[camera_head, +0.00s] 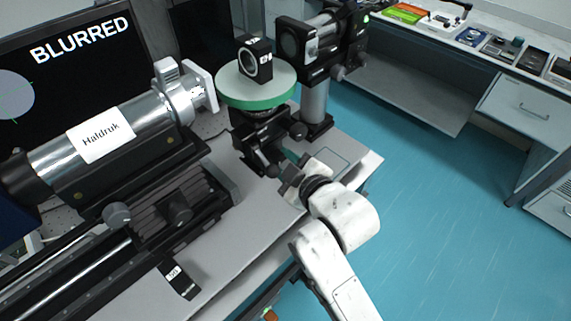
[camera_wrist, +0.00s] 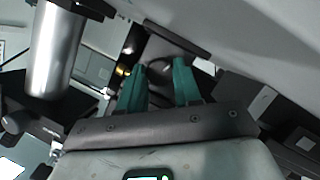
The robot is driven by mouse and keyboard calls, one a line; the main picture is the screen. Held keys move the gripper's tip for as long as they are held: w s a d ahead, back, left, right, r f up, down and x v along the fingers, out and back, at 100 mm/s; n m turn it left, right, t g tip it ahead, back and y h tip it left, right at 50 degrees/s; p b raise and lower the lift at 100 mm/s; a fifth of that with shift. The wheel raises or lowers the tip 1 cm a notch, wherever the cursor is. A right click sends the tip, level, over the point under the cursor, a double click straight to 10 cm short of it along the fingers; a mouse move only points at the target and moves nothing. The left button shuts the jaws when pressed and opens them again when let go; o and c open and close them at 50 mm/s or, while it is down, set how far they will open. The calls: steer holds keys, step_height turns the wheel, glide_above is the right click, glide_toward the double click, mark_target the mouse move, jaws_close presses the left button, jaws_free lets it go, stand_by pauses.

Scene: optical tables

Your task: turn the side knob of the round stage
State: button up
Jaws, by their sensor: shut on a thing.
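The round stage has a white disc top with a green rim (camera_head: 256,101) and sits on a black base in the head view. A black square lens mount (camera_head: 255,60) stands upright on it. My gripper (camera_head: 286,156) reaches in low at the front of the stage base, below the disc. In the wrist view its two teal fingers (camera_wrist: 158,72) are close around a dark round part, the side knob (camera_wrist: 160,67). The gripper is shut on this knob. The knob is mostly hidden by the fingers in the head view.
A silver tube labelled Haldruk (camera_head: 120,127) lies on a black rail carriage at the left. A screen (camera_head: 70,70) behind it reads BLURRED. A black camera-like unit on a silver post (camera_head: 315,101) stands right behind the stage. Blue floor is clear at the right.

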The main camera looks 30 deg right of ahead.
steer(key=shift+a+f+n+t+h+b, duration=0.1)
steer(key=shift+n+t+h+b, duration=0.4)
steer(key=shift+n, duration=0.35)
steer(key=shift+a+f+n+t+h+b, duration=0.1)
steer(key=shift+n+t+h+b, duration=0.15)
steer(key=shift+n+b, duration=0.45)
steer(key=shift+n, duration=0.25)
steer(key=o, duration=1)
steer(key=shift+r, duration=0.1)
steer(key=shift+o, duration=0.2)
steer(key=shift+s, duration=0.1)
steer(key=s+r, duration=0.2)
steer(key=s, duration=0.8)
steer(key=shift+s+b, duration=0.25)
steer(key=shift+b, duration=0.15)
steer(key=shift+a, duration=0.1)
